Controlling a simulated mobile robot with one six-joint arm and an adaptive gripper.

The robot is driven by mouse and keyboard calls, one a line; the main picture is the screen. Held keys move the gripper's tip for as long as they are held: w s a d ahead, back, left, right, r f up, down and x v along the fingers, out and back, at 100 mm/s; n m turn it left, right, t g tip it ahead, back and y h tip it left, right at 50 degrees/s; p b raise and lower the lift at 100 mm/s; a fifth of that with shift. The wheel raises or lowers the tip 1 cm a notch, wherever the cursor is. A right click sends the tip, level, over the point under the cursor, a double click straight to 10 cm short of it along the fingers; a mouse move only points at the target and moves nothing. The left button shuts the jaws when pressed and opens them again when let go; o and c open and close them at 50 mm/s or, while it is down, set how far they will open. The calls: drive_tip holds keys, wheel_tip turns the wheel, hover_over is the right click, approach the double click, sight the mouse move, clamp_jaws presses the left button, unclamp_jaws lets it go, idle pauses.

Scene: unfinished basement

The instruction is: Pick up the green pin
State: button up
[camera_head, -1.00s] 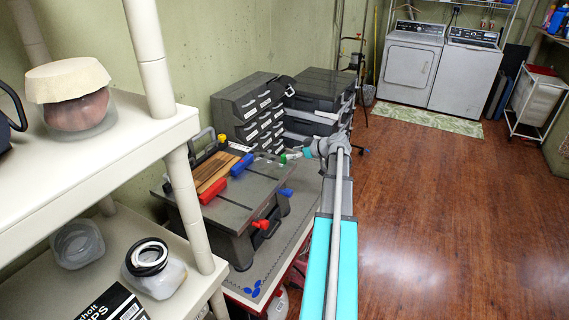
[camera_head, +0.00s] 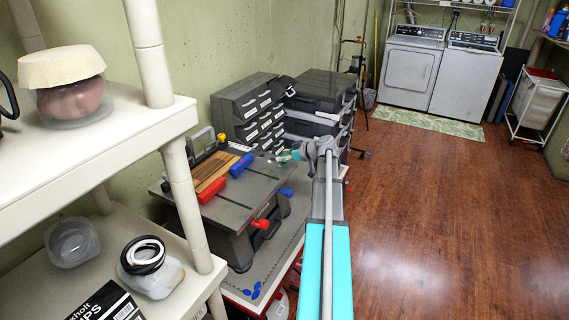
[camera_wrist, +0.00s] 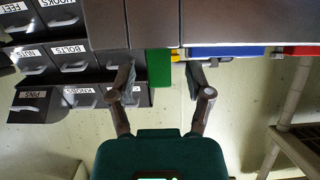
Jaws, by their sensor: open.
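The green pin (camera_wrist: 159,68) shows in the wrist view as a green block, with its upper part cut off by a dark grey edge. My gripper (camera_wrist: 161,80) is open, with one finger to each side of the green pin and gaps between. I cannot tell whether the pin lies fully between the fingertips in depth. In the head view my gripper (camera_head: 279,157) is small, beside the grey machine table, and I cannot make out the green pin there.
The machine table (camera_head: 240,202) holds a red block (camera_head: 226,190) and a blue block (camera_head: 241,166). Labelled drawers (camera_head: 256,112) stand behind it. A white shelf (camera_head: 130,125) stands at the left. The wooden floor (camera_head: 450,220) at the right is open.

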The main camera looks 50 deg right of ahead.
idle(0.4)
clamp_jaws()
drive_tip(key=shift+r, duration=0.15)
wheel_tip(320, 180, up, 3)
drive_tip(key=p, duration=0.2)
drive_tip(key=shift+f+p, duration=0.2)
drive_tip(key=shift+p, duration=0.2)
drive_tip(key=s+a+r+p, duration=0.3)
drive_tip(key=s+r+p, duration=0.7)
drive_tip(key=s, duration=0.3)
drive_tip(key=shift+s+a, duration=0.2)
drive_tip(key=shift+s, duration=0.15)
